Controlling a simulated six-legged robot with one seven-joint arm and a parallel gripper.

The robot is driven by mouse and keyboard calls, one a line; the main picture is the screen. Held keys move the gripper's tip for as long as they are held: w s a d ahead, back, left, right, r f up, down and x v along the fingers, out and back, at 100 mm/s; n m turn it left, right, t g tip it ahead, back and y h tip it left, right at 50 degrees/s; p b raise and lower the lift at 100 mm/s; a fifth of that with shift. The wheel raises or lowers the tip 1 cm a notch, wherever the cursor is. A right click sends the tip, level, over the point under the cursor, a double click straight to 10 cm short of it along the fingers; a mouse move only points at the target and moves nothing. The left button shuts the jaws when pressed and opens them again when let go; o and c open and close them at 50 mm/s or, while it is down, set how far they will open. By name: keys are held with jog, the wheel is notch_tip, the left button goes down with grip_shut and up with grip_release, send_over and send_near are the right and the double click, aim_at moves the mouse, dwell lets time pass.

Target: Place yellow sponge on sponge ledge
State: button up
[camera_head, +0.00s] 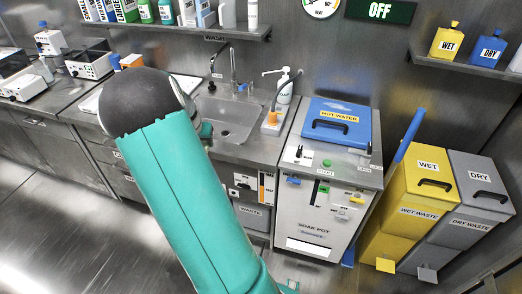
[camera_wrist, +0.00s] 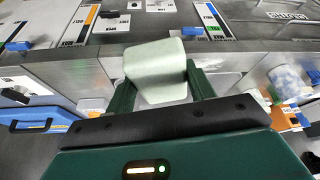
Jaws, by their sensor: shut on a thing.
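In the wrist view my gripper (camera_wrist: 161,74) is shut on a pale, creamy block (camera_wrist: 158,58), which sits between the two dark green fingers. It looks like the sponge, though its colour is washed out and barely yellow. In the head view my arm hides most of the gripper and the block. A small white ledge (camera_head: 268,129) beside the sink, with an orange piece (camera_head: 272,117) on it, may be the sponge ledge; I see no label on it. An orange patch (camera_wrist: 284,118) also shows at the right of the wrist view.
The sink (camera_head: 232,117) and tap (camera_head: 234,70) are behind my arm. A soap bottle (camera_head: 284,90) stands by the ledge. The soak pot cabinet with its blue hot water lid (camera_head: 337,122) is to the right, then yellow wet (camera_head: 417,185) and grey dry (camera_head: 478,188) bins. Floor at left is clear.

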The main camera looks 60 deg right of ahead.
jog(key=s+d+r+m+g, duration=0.1)
jog(key=s+d+r+m, duration=0.2)
jog(key=s+d+r, duration=0.3)
send_over(263, 149)
jog(key=a, duration=0.2)
jog(key=f, duration=0.8)
jog(key=shift+w+d+f, duration=0.1)
jog(key=shift+w+f, duration=0.25)
jog(key=shift+s+d+f, duration=0.2)
jog(key=shift+s+f, duration=0.1)
jog(key=shift+f, duration=1.7)
jog(key=shift+f, duration=0.2)
jog(key=o, duration=1)
jog(key=shift+o, duration=0.2)
